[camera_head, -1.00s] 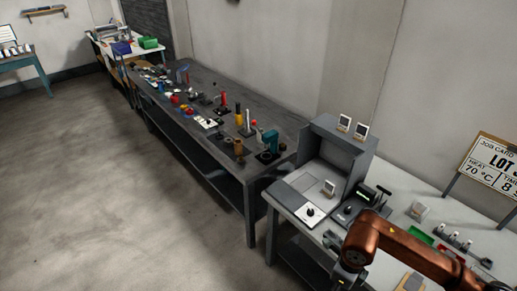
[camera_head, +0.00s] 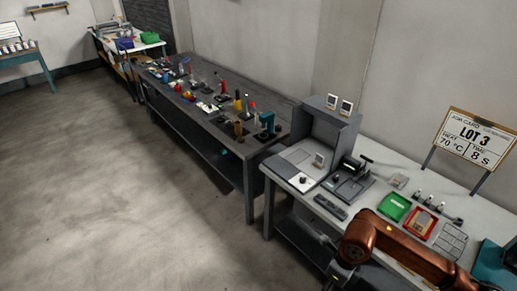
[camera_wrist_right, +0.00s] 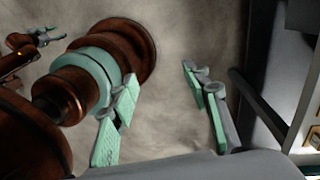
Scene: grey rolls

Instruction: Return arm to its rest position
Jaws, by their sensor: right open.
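My right arm (camera_head: 400,248), copper coloured, comes in from the bottom right of the head view and lies over the front of the white workbench. Its gripper is mostly cut off at the bottom edge there. In the right wrist view my right gripper (camera_wrist_right: 160,76) has its teal-padded fingers spread apart, with only blurred floor between them and nothing held. Copper links with a teal ring, mine, fill the left of that view. A small gripper (camera_wrist_right: 42,38) at its upper left looks like my left one; its jaw state is unclear. My left arm is absent from the head view.
The white workbench (camera_head: 398,178) carries a grey booth (camera_head: 328,135), a green tray (camera_head: 394,207), a red tray (camera_head: 420,222) and a job card sign (camera_head: 474,140). A long dark table (camera_head: 205,125) with several tools stands behind left. The floor (camera_head: 90,190) at left is clear.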

